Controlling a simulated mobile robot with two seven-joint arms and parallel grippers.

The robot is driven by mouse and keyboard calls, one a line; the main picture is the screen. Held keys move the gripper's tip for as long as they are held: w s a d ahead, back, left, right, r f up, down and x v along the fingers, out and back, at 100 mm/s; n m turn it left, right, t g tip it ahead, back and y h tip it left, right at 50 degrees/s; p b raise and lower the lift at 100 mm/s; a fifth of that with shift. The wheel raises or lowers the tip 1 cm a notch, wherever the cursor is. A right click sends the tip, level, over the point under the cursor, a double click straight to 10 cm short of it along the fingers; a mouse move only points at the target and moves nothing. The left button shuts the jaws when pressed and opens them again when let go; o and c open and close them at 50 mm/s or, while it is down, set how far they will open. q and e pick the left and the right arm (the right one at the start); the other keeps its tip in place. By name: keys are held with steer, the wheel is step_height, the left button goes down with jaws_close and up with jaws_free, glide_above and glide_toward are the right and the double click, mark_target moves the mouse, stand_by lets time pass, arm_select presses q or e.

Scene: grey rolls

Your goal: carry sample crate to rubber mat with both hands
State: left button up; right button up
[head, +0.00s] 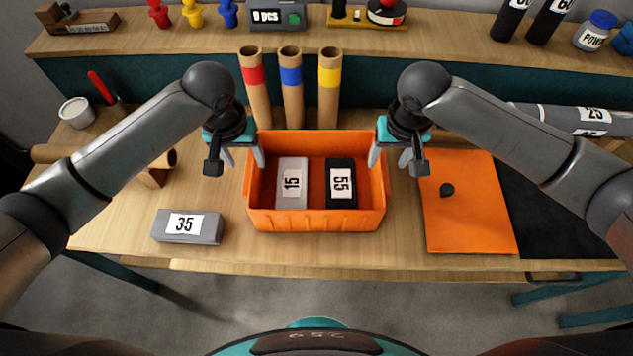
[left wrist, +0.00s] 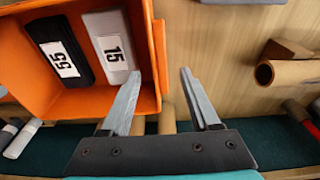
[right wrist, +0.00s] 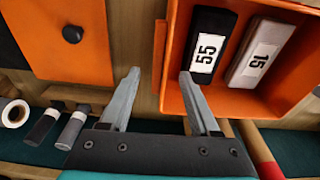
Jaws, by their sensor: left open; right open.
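The sample crate (head: 315,220) is an open orange box in the middle of the table. It holds a light grey block marked 15 (head: 291,170) and a black block marked 55 (head: 341,203). My left gripper (head: 241,165) is open at the crate's left wall, one finger on each side of the rim line in the left wrist view (left wrist: 160,73). My right gripper (head: 391,165) is open at the right wall, likewise astride it in the right wrist view (right wrist: 160,73). Contact cannot be told. The black rubber mat (head: 560,215) lies at the right, partly hidden by my right arm.
An orange panel with a black knob (head: 465,220) lies between crate and mat, beside the mat's left edge. A grey block marked 35 (head: 187,227) lies left of the crate. Three banded cardboard tubes (head: 290,90) stand behind it. A raised shelf (head: 440,45) runs along the back.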

mark_target(383, 169)
arm_select(q)
steer(key=shift+w+f, duration=0.2)
steer(key=shift+f, duration=1)
steer(key=shift+w+f, duration=0.15)
steer(key=shift+f, duration=1.05)
arm_select(e)
steer(key=shift+w+f, duration=0.2)
steer(key=shift+f, duration=1)
steer(key=shift+w+f, duration=0.15)
steer(key=shift+f, duration=1.05)
arm_select(q)
steer(key=shift+c, duration=0.2)
arm_select(e)
steer(key=shift+c, duration=0.2)
arm_select(q)
jaws_close()
arm_select(e)
jaws_close()
arm_select(q)
steer(key=shift+w+r, duration=0.1)
arm_select(e)
steer(key=shift+w+r, duration=0.1)
